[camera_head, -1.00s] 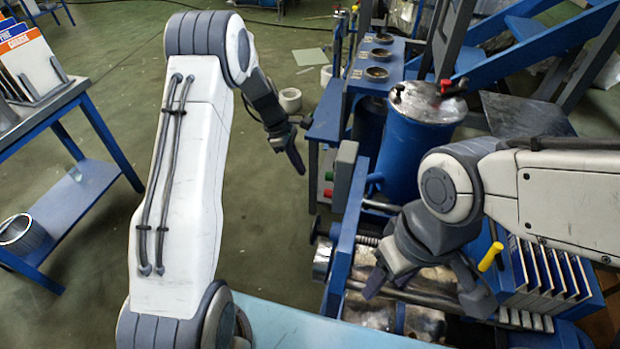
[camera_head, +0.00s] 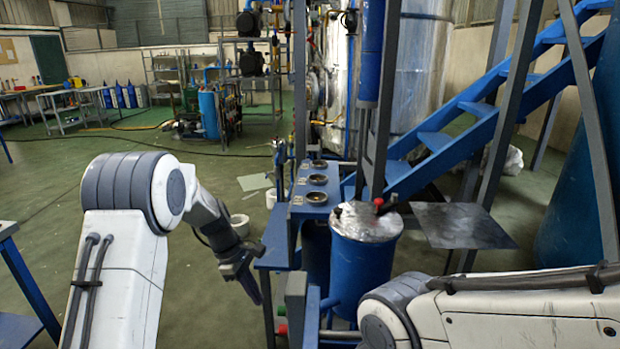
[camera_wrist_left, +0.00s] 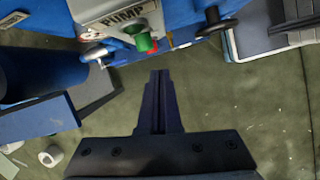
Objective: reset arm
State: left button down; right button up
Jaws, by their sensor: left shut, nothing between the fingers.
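My left arm (camera_head: 125,255) comes in from the lower left of the head view and bends downward. My left gripper (camera_head: 257,290) hangs fingers down, left of the blue stand, and is shut with nothing in it. In the left wrist view its fingers (camera_wrist_left: 160,78) lie together over green floor, below a panel marked PUMP (camera_wrist_left: 125,12) with a green button (camera_wrist_left: 144,42). My right arm (camera_head: 500,310) shows at the lower right of the head view. Its gripper is out of the picture.
A blue stand (camera_head: 309,205) with several dark round cups and a blue tank (camera_head: 362,265) with a silver lid stand right of my left gripper. Blue stairs (camera_head: 480,115) rise behind. A blue table (camera_head: 20,290) is at the left edge.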

pick_arm(q)
jog(key=s+d+r+m+p, duration=0.1)
jog(key=s+d+r+m, duration=0.3)
jog(key=s, duration=0.1)
jog(key=s+d+r+m+y, duration=0.1)
jog(key=s+d+r+m, duration=0.3)
jog(key=s, duration=0.2)
jog(key=s+d+r+m+y+p, duration=0.1)
jog(key=s+d+r+m, duration=0.3)
jog(key=s, duration=0.2)
jog(key=shift+s+d+r+m+g+p, duration=0.15)
jog(key=shift+d+r+m+g+p, duration=0.1)
jog(key=shift+d+m+g+p, duration=0.05)
jog(key=s+a+r+m+y+p, duration=0.1)
jog(key=s+r+m, duration=0.1)
jog(key=s+m, duration=0.8)
jog(key=s, duration=0.4)
jog(key=shift+s+r+t+p, duration=0.25)
jog(key=shift+s+t+p, duration=0.1)
jog(key=shift+t, duration=0.05)
pick_arm(e)
notch_tip(320, 180, up, 5)
jog(key=shift+f, duration=0.1)
